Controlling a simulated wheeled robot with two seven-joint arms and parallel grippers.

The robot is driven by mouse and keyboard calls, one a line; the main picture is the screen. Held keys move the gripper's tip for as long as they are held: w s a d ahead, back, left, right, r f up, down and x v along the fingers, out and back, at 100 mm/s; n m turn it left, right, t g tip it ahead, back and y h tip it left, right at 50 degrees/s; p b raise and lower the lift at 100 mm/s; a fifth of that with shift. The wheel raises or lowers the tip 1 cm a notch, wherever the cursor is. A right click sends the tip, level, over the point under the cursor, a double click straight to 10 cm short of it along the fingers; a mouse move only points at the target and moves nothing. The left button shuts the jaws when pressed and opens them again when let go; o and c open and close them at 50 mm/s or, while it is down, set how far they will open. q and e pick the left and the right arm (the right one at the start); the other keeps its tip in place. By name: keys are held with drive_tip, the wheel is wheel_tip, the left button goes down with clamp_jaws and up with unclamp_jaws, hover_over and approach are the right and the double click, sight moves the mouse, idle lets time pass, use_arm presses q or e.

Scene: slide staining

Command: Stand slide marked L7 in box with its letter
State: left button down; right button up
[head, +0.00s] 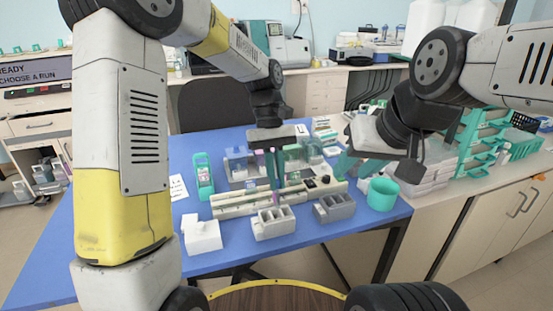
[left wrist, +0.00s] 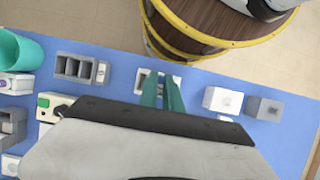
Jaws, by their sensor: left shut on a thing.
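My left gripper (head: 274,190) points down just behind and above a light grey compartment box (head: 272,222) near the table's front edge. Its teal fingers are close together on a small pink-purple piece (head: 273,198), which looks like the slide's end; its marking is unreadable. In the left wrist view the fingers (left wrist: 162,88) cover part of that box (left wrist: 155,76), and the slide is hidden. A darker grey compartment box (head: 334,208) stands to the right, also in the left wrist view (left wrist: 80,68). The box letters are unreadable. My right gripper (head: 358,166) is open, fingers apart, above the table's right side.
A white block (head: 202,236) stands at front left, a teal cup (head: 383,194) at front right. A long pale rack (head: 240,204) lies behind the boxes. Staining jars and a teal-framed device (head: 203,177) stand further back.

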sight(276, 203)
use_arm(q)
drive_tip(key=shift+w+f, duration=0.2)
drive_tip(key=shift+f, duration=3.7)
drive_tip(key=shift+f, duration=0.35)
drive_tip(key=c, duration=1.5)
unclamp_jaws()
drive_tip(key=shift+o, duration=0.2)
drive_tip(key=d+v, duration=0.1)
drive_tip(key=v, duration=0.6)
drive_tip(key=shift+a+r, duration=0.4)
drive_tip(key=shift+a, duration=0.15)
drive_tip(key=shift+w, duration=0.1)
